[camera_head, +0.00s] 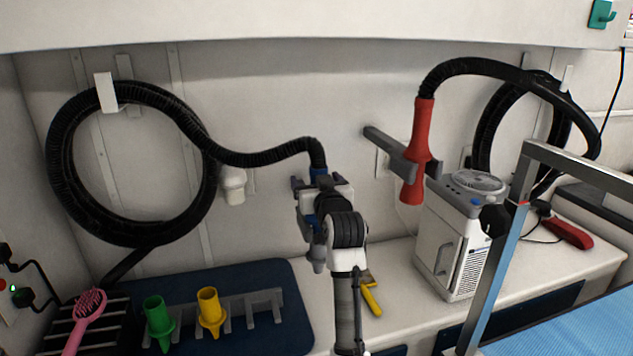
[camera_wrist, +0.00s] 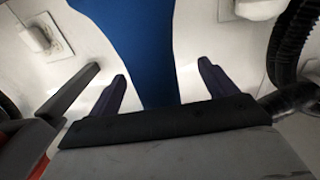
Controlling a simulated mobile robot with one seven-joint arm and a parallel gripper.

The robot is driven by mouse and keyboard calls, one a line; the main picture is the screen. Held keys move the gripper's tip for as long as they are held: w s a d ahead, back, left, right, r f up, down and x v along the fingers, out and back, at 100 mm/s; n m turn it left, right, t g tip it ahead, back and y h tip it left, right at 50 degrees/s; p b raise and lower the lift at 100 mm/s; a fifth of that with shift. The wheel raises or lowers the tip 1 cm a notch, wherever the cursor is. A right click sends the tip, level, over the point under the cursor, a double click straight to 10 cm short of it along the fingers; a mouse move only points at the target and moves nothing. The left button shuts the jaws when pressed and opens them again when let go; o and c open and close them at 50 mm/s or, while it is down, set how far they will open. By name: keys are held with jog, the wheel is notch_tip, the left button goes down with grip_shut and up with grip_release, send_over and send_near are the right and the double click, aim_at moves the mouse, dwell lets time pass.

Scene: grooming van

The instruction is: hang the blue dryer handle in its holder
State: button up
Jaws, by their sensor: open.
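The blue dryer handle (camera_head: 318,158) hangs on the end of a black hose, mostly hidden behind my gripper (camera_head: 320,184). In the wrist view the blue handle (camera_wrist: 150,45) lies between the two fingers of my gripper (camera_wrist: 164,80), with gaps showing on both sides. The fingers are open and not closed on it. A grey wall bracket (camera_head: 382,142) is to the right of my gripper. A red handle hangs at its right part, and its left part looks empty. The bracket also shows at the left in the wrist view (camera_wrist: 72,90).
The red handle (camera_head: 421,130) and the white dryer unit (camera_head: 450,245) are at the right. A coiled hose (camera_head: 60,160) and a white wall fitting (camera_head: 232,185) are at the left. Green (camera_head: 158,318) and yellow (camera_head: 210,307) nozzles stand below. A metal frame (camera_head: 500,270) rises at right.

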jog(key=shift+o, duration=0.4)
jog(key=shift+s, duration=0.15)
jog(key=v, duration=0.9)
jog(key=shift+s, duration=0.4)
dwell(0.8)
jog(key=shift+d+r, duration=0.1)
